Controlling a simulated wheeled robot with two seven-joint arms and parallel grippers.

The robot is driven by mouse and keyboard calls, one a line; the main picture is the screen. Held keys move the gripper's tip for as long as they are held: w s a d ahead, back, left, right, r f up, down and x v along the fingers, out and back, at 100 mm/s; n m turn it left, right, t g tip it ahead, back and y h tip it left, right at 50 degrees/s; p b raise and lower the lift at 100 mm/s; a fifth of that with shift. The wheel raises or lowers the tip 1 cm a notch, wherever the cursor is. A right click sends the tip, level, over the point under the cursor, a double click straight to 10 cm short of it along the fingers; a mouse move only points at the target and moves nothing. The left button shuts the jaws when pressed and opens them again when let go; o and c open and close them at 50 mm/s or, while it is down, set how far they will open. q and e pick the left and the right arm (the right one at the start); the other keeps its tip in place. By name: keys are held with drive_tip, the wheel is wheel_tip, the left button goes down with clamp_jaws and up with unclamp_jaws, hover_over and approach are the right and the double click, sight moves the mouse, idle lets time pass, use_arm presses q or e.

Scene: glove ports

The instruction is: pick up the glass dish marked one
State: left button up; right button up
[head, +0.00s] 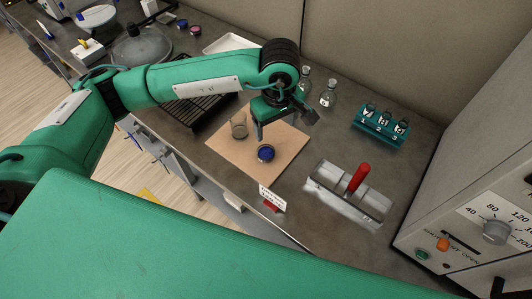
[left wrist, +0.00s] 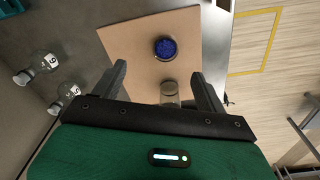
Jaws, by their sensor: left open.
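A small round glass dish with blue contents (head: 266,153) sits on a tan board (head: 285,170) on the bench; I cannot read any mark on it. The blue dish (left wrist: 165,48) also shows in the left wrist view, beyond my fingertips. A clear glass jar (head: 239,127) stands on the same board, behind and left of the dish; in the left wrist view the jar (left wrist: 170,90) is partly hidden by my gripper. My left gripper (head: 284,124) is open and empty above the board, apart from the dish. My right gripper is not in view.
A teal rack (head: 380,126) with vials numbered 1, 2 and 3 stands at the right. Two glass flasks (head: 328,95) stand behind the board. A metal tray with a red handle (head: 358,179) and a white sign (head: 272,199) are in front. A grey cabinet (head: 450,190) bounds the right.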

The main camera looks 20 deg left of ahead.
use_arm(q)
drive_tip(key=a, duration=0.1)
drive_tip(key=p, duration=0.2)
hover_over(265, 154)
drive_tip(key=d, duration=0.1)
drive_tip(key=shift+y, duration=0.3)
wheel_tip(265, 154, down, 8)
drive_tip(key=shift+d+f, duration=0.1)
drive_tip(key=shift+s+f+p, duration=0.1)
drive_tip(key=shift+f+p, duration=0.25)
drive_tip(key=shift+f, duration=0.15)
drive_tip(key=f, duration=0.1)
drive_tip(key=f+p, duration=0.1)
drive_tip(key=f, duration=0.1)
drive_tip(key=shift+s+a+f, duration=0.15)
drive_tip(key=shift+a, duration=0.15)
drive_tip(key=shift+f, duration=0.5)
drive_tip(key=c, duration=1)
drive_tip(key=shift+c, duration=0.2)
